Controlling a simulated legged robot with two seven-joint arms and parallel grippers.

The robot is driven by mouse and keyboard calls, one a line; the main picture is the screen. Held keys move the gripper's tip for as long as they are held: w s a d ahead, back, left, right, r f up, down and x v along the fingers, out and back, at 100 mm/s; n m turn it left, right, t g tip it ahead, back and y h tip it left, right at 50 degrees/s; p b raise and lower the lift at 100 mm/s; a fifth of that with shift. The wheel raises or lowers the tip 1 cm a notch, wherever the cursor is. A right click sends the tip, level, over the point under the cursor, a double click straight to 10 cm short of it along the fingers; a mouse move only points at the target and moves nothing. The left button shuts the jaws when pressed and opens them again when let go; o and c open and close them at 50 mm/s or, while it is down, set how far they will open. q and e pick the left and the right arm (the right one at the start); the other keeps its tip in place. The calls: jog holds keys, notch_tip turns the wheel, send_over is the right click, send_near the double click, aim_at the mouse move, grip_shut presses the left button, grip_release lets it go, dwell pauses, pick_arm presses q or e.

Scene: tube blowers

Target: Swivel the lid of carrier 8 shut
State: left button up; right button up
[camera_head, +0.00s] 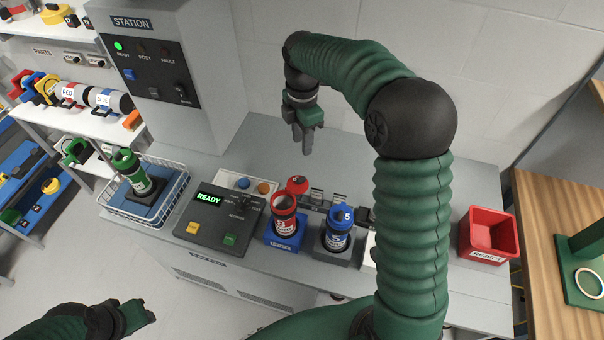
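A red carrier (283,222) stands upright in a blue holder (285,242) on the bench. Its round red lid (297,185) is swung aside behind it, and the dark mouth shows open. The number on it is too small to read surely, so I cannot confirm that it is carrier 8. A blue carrier marked 5 (338,231) stands to its right in a grey holder. My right gripper (307,148) points down above the back of the bench, behind the red carrier and apart from it. My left gripper (148,312) is low at the left, away from the carriers.
A green carrier (131,172) leans in a wire basket (125,212). A control panel (214,220) showing READY lies left of the red carrier. A red reject bin (489,236) stands at the right. The station cabinet (160,60) rises at the back left. My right arm crosses the right side.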

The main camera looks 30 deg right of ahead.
aim_at(301, 178)
notch_tip(301, 178, down, 15)
jog(key=p, duration=0.3)
jog(key=shift+w+a+p, duration=0.1)
jog(key=shift+p, duration=0.3)
jog(key=shift+f, duration=0.2)
jog(key=shift+c, duration=0.4)
jog(key=shift+a, duration=0.15)
jog(key=c, duration=0.5)
grip_shut()
